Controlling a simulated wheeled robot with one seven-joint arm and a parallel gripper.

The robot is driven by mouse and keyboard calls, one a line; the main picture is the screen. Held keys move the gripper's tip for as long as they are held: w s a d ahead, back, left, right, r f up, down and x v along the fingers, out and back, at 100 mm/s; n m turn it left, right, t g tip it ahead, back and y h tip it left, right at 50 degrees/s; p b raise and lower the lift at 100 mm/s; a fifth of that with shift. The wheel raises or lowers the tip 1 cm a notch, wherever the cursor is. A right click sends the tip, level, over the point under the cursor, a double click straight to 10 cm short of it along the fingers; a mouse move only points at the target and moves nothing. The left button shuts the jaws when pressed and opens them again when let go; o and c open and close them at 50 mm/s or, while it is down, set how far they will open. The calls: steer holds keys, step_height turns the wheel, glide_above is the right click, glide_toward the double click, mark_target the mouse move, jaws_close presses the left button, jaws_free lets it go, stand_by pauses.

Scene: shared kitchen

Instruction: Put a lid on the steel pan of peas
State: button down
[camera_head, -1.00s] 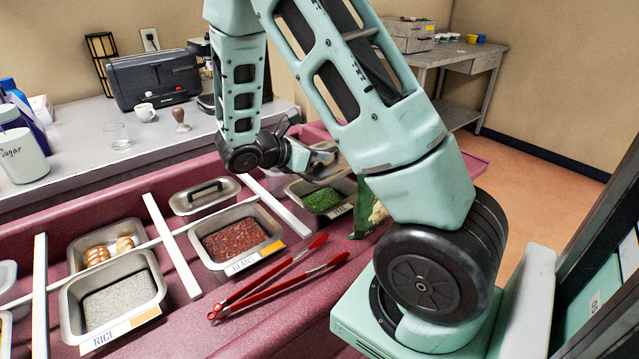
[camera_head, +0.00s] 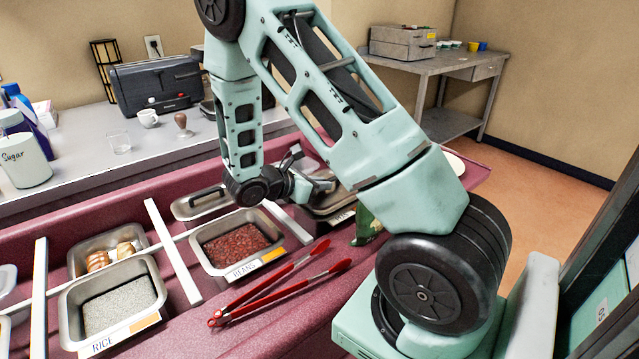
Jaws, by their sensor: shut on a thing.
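My gripper (camera_head: 318,183) is at the steel pan of peas (camera_head: 333,216), partly hidden behind my arm. It is shut on a steel lid (camera_head: 338,201), which lies over the pan's top. The peas are hidden from view. My arm hides part of the lid's right side, so I cannot tell whether it is fully seated on the rim. A second steel lid (camera_head: 190,212) with a dark handle lies to the left, behind the beans pan.
A pan of beans (camera_head: 236,240) and a pan of rice (camera_head: 115,300) sit to the left in the red counter. Red tongs (camera_head: 285,290) lie in front of the beans. A green bag (camera_head: 366,228) lies just right of the peas pan, partly behind my arm.

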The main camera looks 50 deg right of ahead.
steer(key=shift+f, duration=0.3)
steer(key=c, duration=1.5)
jaws_free()
steer(key=shift+o, duration=0.2)
